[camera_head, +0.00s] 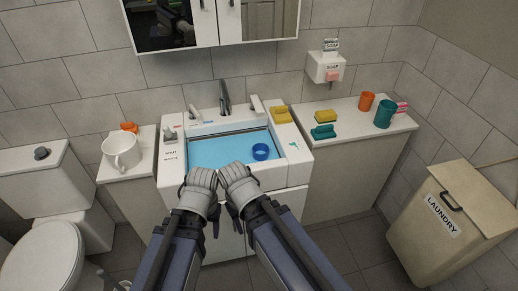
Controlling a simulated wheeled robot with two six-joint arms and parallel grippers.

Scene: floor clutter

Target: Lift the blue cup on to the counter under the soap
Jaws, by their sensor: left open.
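The small blue cup (261,152) sits in the light-blue basin of the white sink (300,170), right of its middle. The soap dispenser (325,67) hangs on the wall above the counter (355,143) to the right of the sink. My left gripper (203,177) is open and shows no object in it, at the front edge of the sink. My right gripper (237,175) is close beside it, left of and nearer than the cup; its jaws are hard to make out. Both look apart from the cup.
The right counter bears an orange cup (367,101), a teal cup (384,114), a yellow sponge (326,116) and a teal item (323,132). Its front middle is clear. A yellow sponge (281,114) lies on the sink rim. A white mug (121,153) stands left.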

